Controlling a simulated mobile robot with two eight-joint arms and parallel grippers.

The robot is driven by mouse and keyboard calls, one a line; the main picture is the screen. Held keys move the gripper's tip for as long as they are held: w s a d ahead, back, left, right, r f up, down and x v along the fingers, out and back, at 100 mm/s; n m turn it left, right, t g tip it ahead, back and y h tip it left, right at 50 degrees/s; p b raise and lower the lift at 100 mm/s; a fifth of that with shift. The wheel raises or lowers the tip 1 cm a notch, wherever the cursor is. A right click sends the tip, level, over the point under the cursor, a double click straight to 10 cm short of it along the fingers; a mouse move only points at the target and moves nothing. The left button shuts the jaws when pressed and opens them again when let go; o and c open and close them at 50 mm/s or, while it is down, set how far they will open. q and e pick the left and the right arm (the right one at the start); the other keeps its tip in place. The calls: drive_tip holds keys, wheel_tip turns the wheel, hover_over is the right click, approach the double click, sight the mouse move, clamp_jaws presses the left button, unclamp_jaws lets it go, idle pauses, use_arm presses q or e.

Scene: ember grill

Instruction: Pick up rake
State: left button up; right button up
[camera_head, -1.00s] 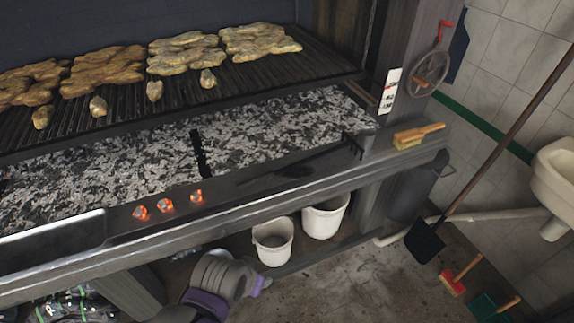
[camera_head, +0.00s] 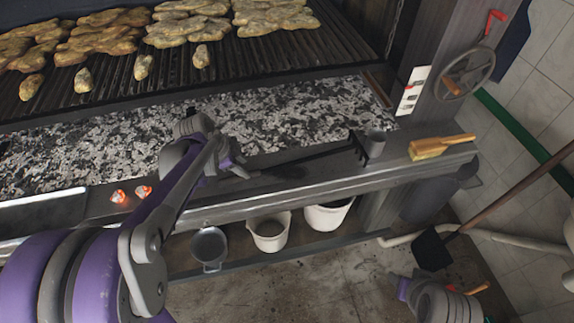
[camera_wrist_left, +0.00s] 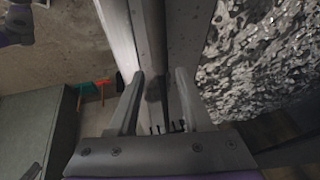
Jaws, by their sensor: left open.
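The dark rake (camera_head: 365,150) lies on the grill's front metal ledge, its toothed head at the right and its handle running left. In the head view my left gripper (camera_head: 243,171) is over the ledge at the handle's left end. In the left wrist view the open fingers of the left gripper (camera_wrist_left: 160,76) stand apart on either side of the dark rake (camera_wrist_left: 164,88), whose teeth show low between them. I cannot tell whether they touch it. My right gripper (camera_head: 432,296) is low at the right over the floor; its jaws are unclear.
Coals lie behind the ledge (camera_head: 290,198), below a grate with meat. White buckets (camera_head: 269,235) and a pan (camera_head: 209,246) sit below. A shovel (camera_head: 434,248) leans at the right.

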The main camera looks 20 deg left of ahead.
use_arm(q)
drive_tip(key=x, duration=0.6)
drive_tip(key=shift+s+a+f, duration=0.1)
drive_tip(key=shift+a+f, duration=0.05)
clamp_jaws()
idle(1.3)
